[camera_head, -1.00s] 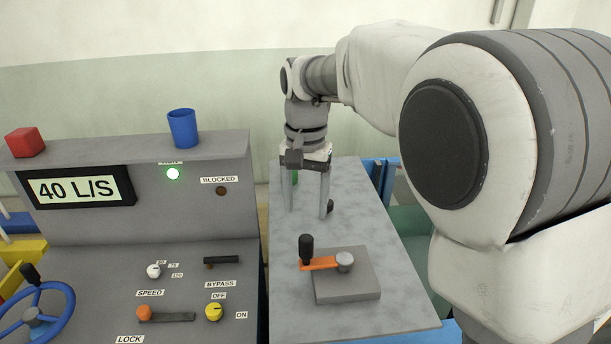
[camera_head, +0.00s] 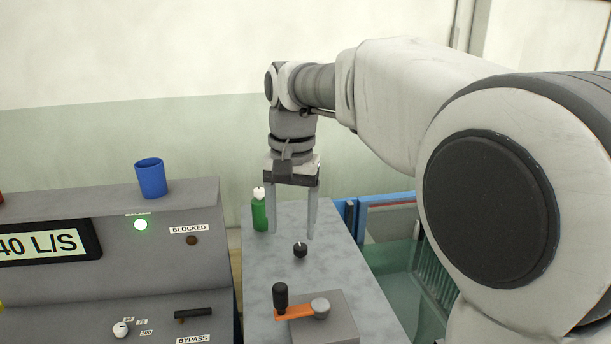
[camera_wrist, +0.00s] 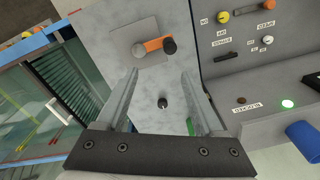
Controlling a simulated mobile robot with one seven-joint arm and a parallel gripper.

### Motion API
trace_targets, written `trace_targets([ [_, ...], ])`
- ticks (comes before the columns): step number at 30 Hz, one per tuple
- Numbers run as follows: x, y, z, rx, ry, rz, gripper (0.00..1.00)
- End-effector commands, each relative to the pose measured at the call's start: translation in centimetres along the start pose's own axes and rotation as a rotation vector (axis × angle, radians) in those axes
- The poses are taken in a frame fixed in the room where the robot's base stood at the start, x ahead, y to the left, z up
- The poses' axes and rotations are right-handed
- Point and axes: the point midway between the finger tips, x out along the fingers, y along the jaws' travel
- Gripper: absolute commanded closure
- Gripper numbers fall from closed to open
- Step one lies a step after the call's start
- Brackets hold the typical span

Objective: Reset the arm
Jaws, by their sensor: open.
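My gripper (camera_head: 292,232) is open and empty, pointing down above the grey bench top (camera_head: 262,285). Its two fingers stand apart, with nothing between them; the wrist view also shows the spread fingers (camera_wrist: 163,75). A small black knob (camera_head: 300,250) is on the bench below and in front of the fingers; it shows between them in the wrist view (camera_wrist: 163,102). A green bottle with a white cap (camera_head: 260,212) stands just left of the fingers. An orange crank lever with a black handle (camera_head: 295,311) sits on a grey block (camera_head: 338,330) nearer the camera.
The glass flume (camera_head: 400,285) lies right of the bench. Free air surrounds the gripper above the bench.

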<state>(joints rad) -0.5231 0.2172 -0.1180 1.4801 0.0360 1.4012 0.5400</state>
Motion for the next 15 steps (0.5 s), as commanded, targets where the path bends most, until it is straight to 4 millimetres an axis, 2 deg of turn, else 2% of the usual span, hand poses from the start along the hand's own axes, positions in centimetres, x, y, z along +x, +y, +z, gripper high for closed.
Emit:
trace_targets([
  [1, -0.7, 1.6, 0.5, 0.001, 0.017, -0.014, 0.31],
  [7, -1.9, 7.1, 2.8, -0.023, 0.093, -0.058, 0.31],
  [15, -1.8, 13.4, 7.2, -0.059, 0.211, -0.082, 0.31],
])
